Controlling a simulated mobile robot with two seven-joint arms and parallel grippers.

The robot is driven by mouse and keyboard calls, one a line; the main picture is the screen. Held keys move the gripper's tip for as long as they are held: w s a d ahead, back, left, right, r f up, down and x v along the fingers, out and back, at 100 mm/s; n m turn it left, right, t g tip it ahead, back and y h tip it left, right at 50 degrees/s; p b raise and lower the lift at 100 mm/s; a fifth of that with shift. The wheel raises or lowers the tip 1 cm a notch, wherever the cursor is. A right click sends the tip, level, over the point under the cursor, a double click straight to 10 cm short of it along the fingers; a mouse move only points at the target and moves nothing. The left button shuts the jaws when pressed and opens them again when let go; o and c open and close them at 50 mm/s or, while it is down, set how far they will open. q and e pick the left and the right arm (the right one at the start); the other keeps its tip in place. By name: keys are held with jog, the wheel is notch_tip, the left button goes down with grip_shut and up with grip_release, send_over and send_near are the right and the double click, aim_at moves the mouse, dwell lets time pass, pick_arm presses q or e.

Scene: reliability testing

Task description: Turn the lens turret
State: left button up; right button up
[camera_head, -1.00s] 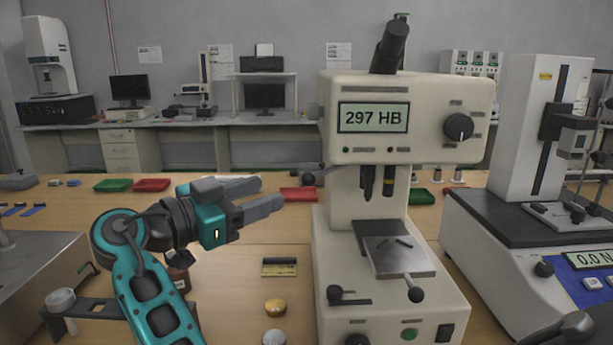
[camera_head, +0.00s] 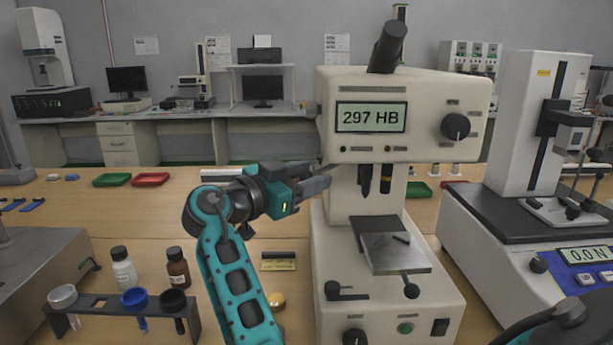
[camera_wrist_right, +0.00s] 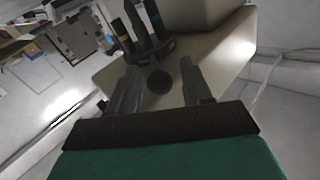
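The lens turret (camera_head: 367,180) hangs under the head of the cream hardness tester, with dark barrels pointing down. In the right wrist view its barrels (camera_wrist_right: 133,22) show at the top, one with a blue band and one with a yellow band. A dark round knob (camera_wrist_right: 158,82) lies between the two fingers of my right gripper (camera_wrist_right: 162,85). The fingers stand apart, with a visible gap on each side of the knob. In the head view my right gripper (camera_head: 326,179) is at the tester's left side, below its head, and hides the knob. My left gripper is out of view.
The tester's stage (camera_head: 395,252) sits below the turret, with a small dark piece on it. A second machine (camera_head: 520,130) stands close on the right. A rack (camera_head: 100,312) and two bottles stand at the front left.

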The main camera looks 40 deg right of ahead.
grip_shut()
dwell(0.6)
